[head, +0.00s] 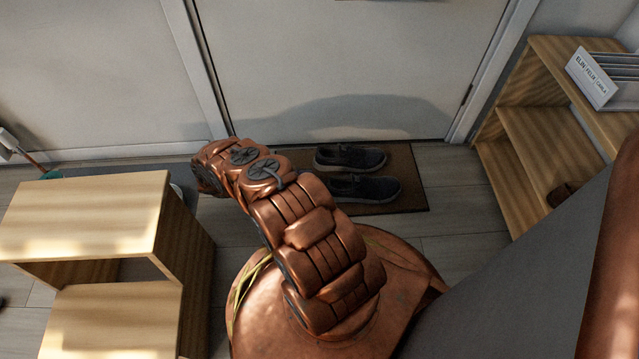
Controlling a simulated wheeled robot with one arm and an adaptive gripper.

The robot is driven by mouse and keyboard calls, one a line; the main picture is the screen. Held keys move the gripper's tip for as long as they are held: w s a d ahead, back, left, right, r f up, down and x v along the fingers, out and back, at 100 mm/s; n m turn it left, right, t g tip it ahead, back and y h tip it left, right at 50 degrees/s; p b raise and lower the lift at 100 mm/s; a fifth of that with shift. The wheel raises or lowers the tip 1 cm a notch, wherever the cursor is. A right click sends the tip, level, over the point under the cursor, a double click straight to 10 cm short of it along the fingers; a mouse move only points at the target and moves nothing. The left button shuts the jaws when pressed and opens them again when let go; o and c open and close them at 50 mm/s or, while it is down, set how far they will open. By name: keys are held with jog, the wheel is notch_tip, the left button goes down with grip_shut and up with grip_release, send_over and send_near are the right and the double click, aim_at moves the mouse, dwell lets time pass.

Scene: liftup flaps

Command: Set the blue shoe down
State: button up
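Two dark blue-grey shoes lie side by side on a brown doormat (408,175) in front of the door. The farther shoe (350,157) is nearest the door, and the nearer shoe (365,189) is partly hidden at its left end by my arm.
A low wooden unit (85,215) stands at the left, close to my arm. A wooden shelf (545,150) with a white name-labelled holder (592,80) stands at the right. The closed door (340,60) is ahead. Grey floor (462,205) is clear right of the mat.

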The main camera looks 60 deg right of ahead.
jog(key=shift+w+a, duration=0.3)
jog(key=shift+w, duration=0.15)
jog(key=shift+w+r, duration=0.2)
jog(key=shift+r, duration=0.05)
jog(key=w+a+r+m+t+y, duration=0.1)
jog(key=a+r+m+y, duration=0.15)
jog(key=r, duration=0.65)
jog(key=w+a+r+m+t+y, duration=0.15)
jog(key=a+r, duration=0.25)
jog(key=r, duration=0.4)
jog(key=w+a+r+m+t+y, duration=0.1)
jog(key=a+r+t, duration=0.15)
jog(key=r, duration=0.65)
jog(key=s+a+r+m+t+y, duration=0.1)
jog(key=s+a+r+t+y, duration=0.2)
jog(key=s+a+r, duration=0.4)
jog(key=s+a+r+m+t+y, duration=0.2)
jog(key=s+a+r, duration=0.5)
jog(key=s+a, duration=0.4)
jog(key=a+t, duration=0.1)
jog(key=a, duration=0.2)
jog(key=shift+s+a+t+y, duration=0.3)
jog(key=shift+a+y, duration=0.05)
jog(key=shift+y, duration=0.05)
